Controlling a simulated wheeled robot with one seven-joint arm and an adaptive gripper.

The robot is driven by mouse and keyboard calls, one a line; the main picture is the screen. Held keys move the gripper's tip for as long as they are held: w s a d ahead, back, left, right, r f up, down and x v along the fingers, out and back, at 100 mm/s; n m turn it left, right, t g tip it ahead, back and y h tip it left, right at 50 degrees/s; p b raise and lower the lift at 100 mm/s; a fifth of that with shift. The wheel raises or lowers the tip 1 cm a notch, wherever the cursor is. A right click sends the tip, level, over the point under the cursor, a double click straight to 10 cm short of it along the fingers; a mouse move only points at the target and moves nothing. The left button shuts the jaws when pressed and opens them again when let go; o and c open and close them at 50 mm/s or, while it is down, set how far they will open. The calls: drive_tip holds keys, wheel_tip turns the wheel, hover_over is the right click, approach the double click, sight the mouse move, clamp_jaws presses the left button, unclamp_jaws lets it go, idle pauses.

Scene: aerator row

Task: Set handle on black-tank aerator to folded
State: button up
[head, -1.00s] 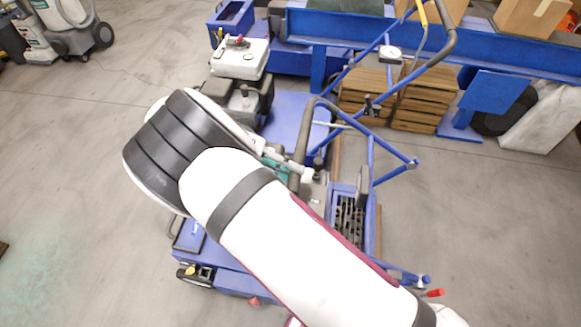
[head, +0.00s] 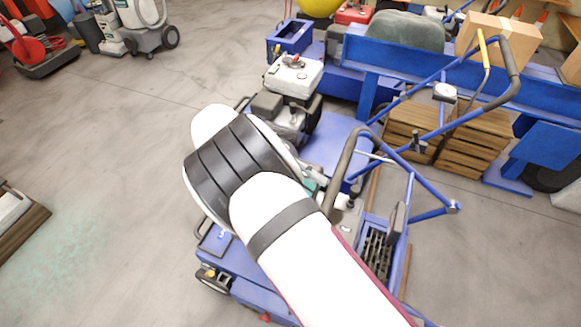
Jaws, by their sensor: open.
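A blue aerator (head: 228,262) stands in the middle, largely hidden behind my white and black arm. Its engine and tank are covered, so I cannot see a black tank. A blue tubular handle (head: 428,178) with a curved black grip (head: 340,165) rises over the machine beside my arm; its lower joints are partly hidden. Behind is another blue aerator with a white-topped engine (head: 295,75). A second raised blue handle with a black grip (head: 512,62), yellow lever (head: 484,50) and round gauge (head: 445,92) slants up to the right. My gripper is hidden behind my arm.
A long blue beam (head: 430,68) and wooden crates (head: 470,140) stand behind at right, with a cardboard box (head: 500,38) above. Floor-cleaning machines (head: 145,22) stand at upper left. A low wooden platform (head: 22,232) lies at the left edge. The floor on the left is open.

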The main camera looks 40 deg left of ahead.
drive_tip(key=v, duration=0.6)
drive_tip(key=shift+a+r, duration=0.25)
drive_tip(key=shift+a, duration=0.05)
drive_tip(key=shift+s, duration=0.1)
idle(0.6)
